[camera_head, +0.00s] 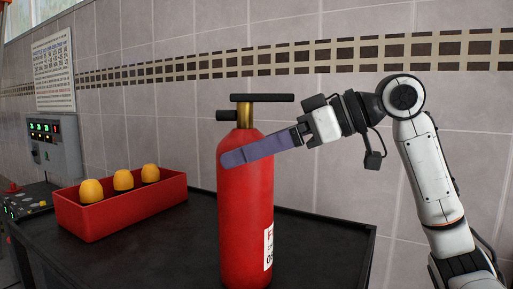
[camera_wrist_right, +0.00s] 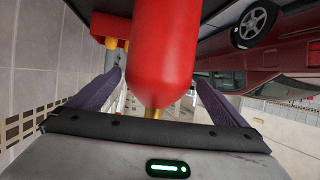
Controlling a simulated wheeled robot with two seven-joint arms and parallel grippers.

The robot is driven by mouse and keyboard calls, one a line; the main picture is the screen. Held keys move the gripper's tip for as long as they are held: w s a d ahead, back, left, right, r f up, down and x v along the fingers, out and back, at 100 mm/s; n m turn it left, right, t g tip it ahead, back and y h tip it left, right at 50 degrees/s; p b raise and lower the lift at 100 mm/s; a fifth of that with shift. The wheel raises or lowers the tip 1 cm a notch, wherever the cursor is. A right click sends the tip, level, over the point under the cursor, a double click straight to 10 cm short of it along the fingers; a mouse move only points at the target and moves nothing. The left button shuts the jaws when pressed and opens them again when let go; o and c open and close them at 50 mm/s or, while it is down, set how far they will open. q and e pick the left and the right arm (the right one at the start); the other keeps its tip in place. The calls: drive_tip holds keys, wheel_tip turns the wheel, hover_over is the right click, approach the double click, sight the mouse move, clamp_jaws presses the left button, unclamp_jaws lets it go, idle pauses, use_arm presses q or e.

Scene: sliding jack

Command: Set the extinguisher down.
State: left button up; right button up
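A red fire extinguisher (camera_head: 245,215) stands upright in the middle of the head view, with a brass neck and black handle on top. Its lower end is at the bottom edge of the picture, so I cannot tell whether it touches the table. My right gripper (camera_head: 238,155) reaches in from the right, one purple finger lying across the front of the upper body; the other finger is hidden behind. In the right wrist view the red body (camera_wrist_right: 165,55) fills the space between the two fingers (camera_wrist_right: 157,78). My left gripper is not in view.
A dark table (camera_head: 320,235) lies below and behind the extinguisher, bare at right. A red box (camera_head: 125,212) with several yellow domed objects (camera_head: 123,180) sits on its left. A control panel (camera_head: 50,135) and tiled wall stand behind. A red car (camera_wrist_right: 270,45) shows in the wrist view.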

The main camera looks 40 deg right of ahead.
drive_tip(key=b+v, duration=0.1)
drive_tip(key=v, duration=1.1)
drive_tip(key=shift+w+r, duration=0.1)
